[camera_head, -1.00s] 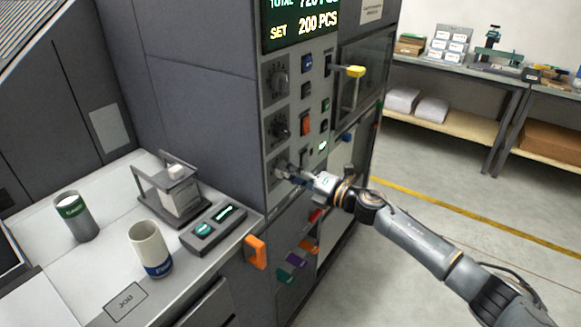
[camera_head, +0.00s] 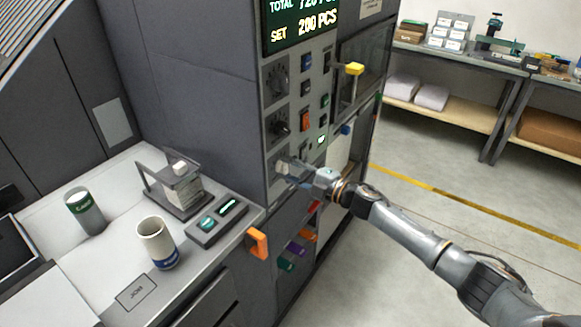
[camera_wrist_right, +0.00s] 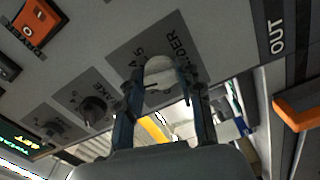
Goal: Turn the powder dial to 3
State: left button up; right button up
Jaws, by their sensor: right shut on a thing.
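The powder dial (camera_wrist_right: 160,71) is a round pale knob on a dark plate of the machine's front panel. In the wrist view its label is partly covered; "DER" and the figures 4 and 5 show. My right gripper (camera_wrist_right: 160,84) has one finger on each side of the knob and is shut on it. In the head view the right gripper (camera_head: 289,168) is at the lowest of three dials and hides most of it. I cannot tell which number the dial points at. My left gripper is not in view.
Two more dials (camera_head: 277,80) (camera_head: 279,125) sit above, beside a column of switches (camera_head: 305,121). An orange handle (camera_head: 257,243) juts out below left. A counter at left holds a green-labelled can (camera_head: 85,211), a cup (camera_head: 157,243) and a button box (camera_head: 218,223). Floor at right is clear.

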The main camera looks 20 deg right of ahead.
dwell(0.5)
jog(key=o, duration=1.2)
jog(key=v, duration=1.2)
jog(key=shift+d, duration=0.1)
